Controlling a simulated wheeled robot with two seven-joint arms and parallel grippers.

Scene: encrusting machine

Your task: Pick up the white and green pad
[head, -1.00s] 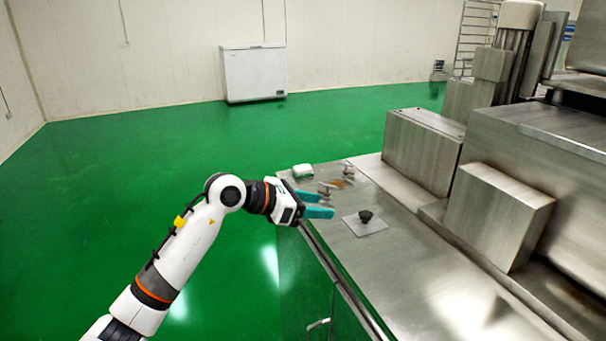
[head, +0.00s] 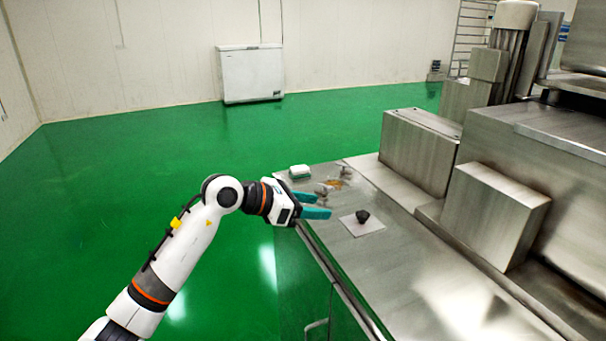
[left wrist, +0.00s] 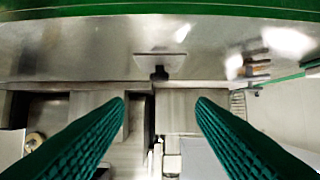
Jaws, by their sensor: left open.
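The white and green pad (head: 300,171) is a small block with a white top and a green lower edge. It lies at the far left corner of the steel counter in the head view. My left gripper (head: 323,205) has teal fingers, spread apart and empty. It is over the counter's left edge, nearer to me than the pad and not touching it. In the left wrist view both ribbed fingers (left wrist: 160,102) stand wide apart with nothing between them. I cannot pick out the pad for certain there. My right gripper is not in view.
Small metal fittings (head: 325,188) stand close to the pad. A pale square plate with a black knob (head: 362,216) lies right of my gripper. Large steel machine housings (head: 420,150) line the counter's right side. Green floor (head: 150,150) is open on the left.

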